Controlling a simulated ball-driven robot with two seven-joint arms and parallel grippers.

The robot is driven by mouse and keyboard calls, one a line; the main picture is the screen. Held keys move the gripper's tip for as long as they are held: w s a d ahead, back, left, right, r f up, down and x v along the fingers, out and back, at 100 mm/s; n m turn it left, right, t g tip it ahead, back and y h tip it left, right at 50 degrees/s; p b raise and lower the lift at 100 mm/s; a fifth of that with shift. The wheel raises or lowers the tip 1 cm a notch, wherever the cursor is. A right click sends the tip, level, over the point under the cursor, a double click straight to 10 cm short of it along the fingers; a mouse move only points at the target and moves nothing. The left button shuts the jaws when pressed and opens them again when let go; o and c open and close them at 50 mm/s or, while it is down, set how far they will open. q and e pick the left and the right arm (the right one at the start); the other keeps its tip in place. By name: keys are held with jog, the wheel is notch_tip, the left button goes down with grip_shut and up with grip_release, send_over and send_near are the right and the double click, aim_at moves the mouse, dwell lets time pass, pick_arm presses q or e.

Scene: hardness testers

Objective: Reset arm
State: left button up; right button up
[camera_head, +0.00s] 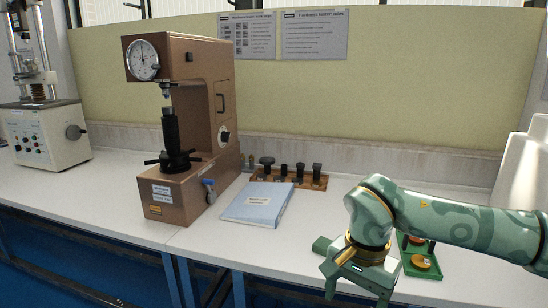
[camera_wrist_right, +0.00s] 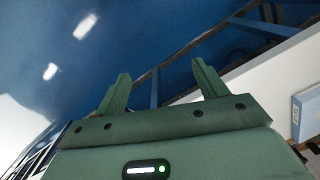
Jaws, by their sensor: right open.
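My right arm comes in from the right in the head view. Its green gripper (camera_head: 356,288) points down at the front edge of the white bench. In the right wrist view the gripper (camera_wrist_right: 160,72) has its two fingers spread wide with nothing between them. Beyond the fingers are the blue floor and the bench frame. My left gripper is in neither view.
A brown hardness tester (camera_head: 199,190) with a dial stands at the left. A blue-white booklet (camera_head: 258,204) lies right of it, before a wooden holder (camera_head: 309,184) with several dark parts. A green tray (camera_head: 431,272) with round pieces sits partly behind my right arm.

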jog(key=a+f+m+g+y, duration=0.2)
jog(key=a+f+m+y, duration=0.9)
jog(key=a+m+y, duration=0.3)
jog(key=d+f+m+t+h, duration=0.1)
jog(key=d+f+m+t, duration=0.25)
jog(key=f+m, duration=0.45)
jog(key=d+f+m+t+h, duration=0.2)
jog(key=f+m+t, duration=0.3)
jog(key=f+m, duration=0.35)
jog(key=d+f+m+t+h, duration=0.1)
jog(key=d+f+m+t, duration=0.25)
jog(key=f+m, duration=0.45)
jog(key=s+d+f+m+g+h, duration=0.1)
jog(key=s+d+f+m+h, duration=0.4)
jog(key=s+f, duration=0.5)
jog(key=s+d+f+m+g+h, duration=0.2)
jog(key=s+d+f+m, duration=0.3)
jog(key=s+f+m, duration=0.45)
jog(key=s+d+f+m+g+h, duration=0.1)
jog(key=s+d+m+g, duration=0.1)
jog(key=s, duration=0.9)
jog(key=s+d+f+m+g+h, duration=0.1)
jog(key=s+d+m+g, duration=0.1)
jog(key=s, duration=1)
jog(key=s+d+f+m+g+h, duration=0.1)
jog(key=s+d+m+g, duration=0.1)
jog(key=s, duration=1)
jog(key=shift+m+g, duration=0.4)
jog(key=shift+g, duration=0.3)
